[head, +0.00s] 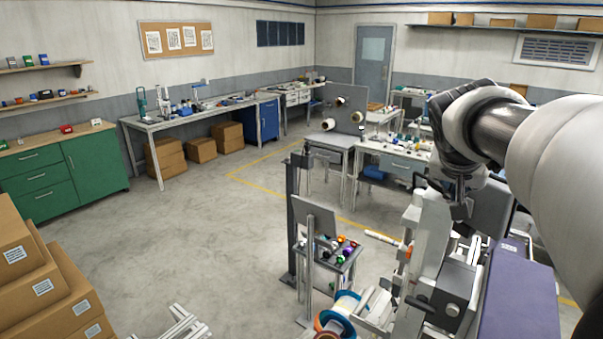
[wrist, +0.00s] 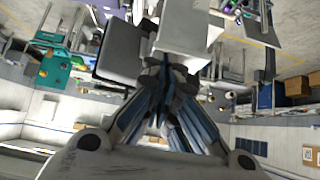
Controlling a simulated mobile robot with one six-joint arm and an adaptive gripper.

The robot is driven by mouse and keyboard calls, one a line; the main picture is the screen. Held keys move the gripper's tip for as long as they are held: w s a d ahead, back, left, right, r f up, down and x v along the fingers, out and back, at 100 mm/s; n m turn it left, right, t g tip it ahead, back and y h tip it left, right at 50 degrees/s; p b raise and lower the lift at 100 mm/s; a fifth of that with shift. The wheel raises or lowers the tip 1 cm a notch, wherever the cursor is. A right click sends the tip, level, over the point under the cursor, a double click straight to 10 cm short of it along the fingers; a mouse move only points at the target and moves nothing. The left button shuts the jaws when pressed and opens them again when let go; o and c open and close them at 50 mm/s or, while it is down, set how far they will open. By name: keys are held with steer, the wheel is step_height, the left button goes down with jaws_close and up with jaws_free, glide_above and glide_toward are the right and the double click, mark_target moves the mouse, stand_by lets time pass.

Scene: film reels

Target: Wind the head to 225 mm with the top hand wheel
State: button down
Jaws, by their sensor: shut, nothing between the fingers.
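A pale grey upright machine column (head: 430,245) stands at the lower right of the head view. A dark grey block with a round light knob or cap (head: 452,309), perhaps the head, sits low on its right side. My gripper (head: 458,208) is at the top of the column, pointing down. In the wrist view its fingers (wrist: 163,85) are together and hold nothing, in front of a pale machine part (wrist: 190,28). I cannot make out the top hand wheel; my gripper and arm cover that area. No millimetre scale can be read, so the head's height cannot be told.
Orange- and blue-rimmed reels (head: 345,304) lie left of the column. A small stand with coloured items (head: 335,252) is behind them. A purple panel (head: 520,300) is close on the right. Cardboard boxes (head: 40,285) fill the lower left. The middle floor is clear.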

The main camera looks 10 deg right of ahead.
mark_target(441, 187)
steer(key=shift+w, duration=0.1)
steer(key=shift+w+d, duration=0.2)
steer(key=shift+w, duration=0.25)
steer(key=shift+w+a, duration=0.45)
steer(key=shift+w, duration=0.05)
steer(key=shift+w, duration=0.1)
steer(key=shift+w+a, duration=0.25)
steer(key=shift+w, duration=0.3)
stand_by(0.5)
